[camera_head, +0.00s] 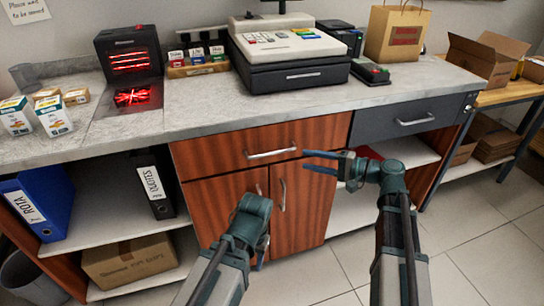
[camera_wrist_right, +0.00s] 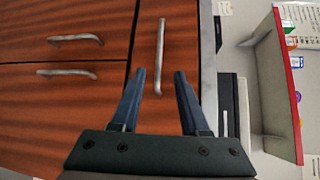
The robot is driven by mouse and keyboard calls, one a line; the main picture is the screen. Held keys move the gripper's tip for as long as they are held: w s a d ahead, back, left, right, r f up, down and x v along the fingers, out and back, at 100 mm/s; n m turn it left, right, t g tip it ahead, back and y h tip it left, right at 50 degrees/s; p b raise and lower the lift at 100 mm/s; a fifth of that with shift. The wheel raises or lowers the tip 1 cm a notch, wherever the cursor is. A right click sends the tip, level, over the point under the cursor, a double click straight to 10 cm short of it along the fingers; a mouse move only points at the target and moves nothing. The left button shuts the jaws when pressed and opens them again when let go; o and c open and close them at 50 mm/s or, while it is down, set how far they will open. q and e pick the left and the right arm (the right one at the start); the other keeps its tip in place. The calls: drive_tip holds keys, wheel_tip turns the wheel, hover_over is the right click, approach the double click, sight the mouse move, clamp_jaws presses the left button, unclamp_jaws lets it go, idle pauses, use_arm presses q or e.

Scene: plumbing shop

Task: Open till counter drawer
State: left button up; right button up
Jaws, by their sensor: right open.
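The wooden drawer (camera_head: 225,151) sits under the counter top, below the till, with its front flush and closed. Its silver bar handle (camera_head: 271,153) also shows upright in the right wrist view (camera_wrist_right: 160,58). My right gripper (camera_head: 306,160) is open and empty, in front of the drawer's right end. In the right wrist view its fingers (camera_wrist_right: 160,72) point at the drawer front, with the handle between them in the picture; contact with it is not visible. My left gripper (camera_head: 262,248) is low before the cabinet doors, its fingers mostly hidden by its own wrist.
Two closed doors (camera_head: 222,205) with upright handles lie below the drawer. A grey drawer (camera_head: 385,122) with a lock is to the right, above open shelves. The till (camera_head: 290,50) stands on the counter (camera_head: 190,112). Tiled floor (camera_head: 465,245) is clear at right.

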sight(272, 153)
drive_tip(key=b+x, duration=0.1)
drive_tip(key=x, duration=1.2)
drive_tip(key=shift+w+a+f+b, duration=0.1)
drive_tip(key=shift+f+b, duration=0.05)
drive_tip(key=shift+b, duration=0.25)
clamp_jaws()
idle(0.7)
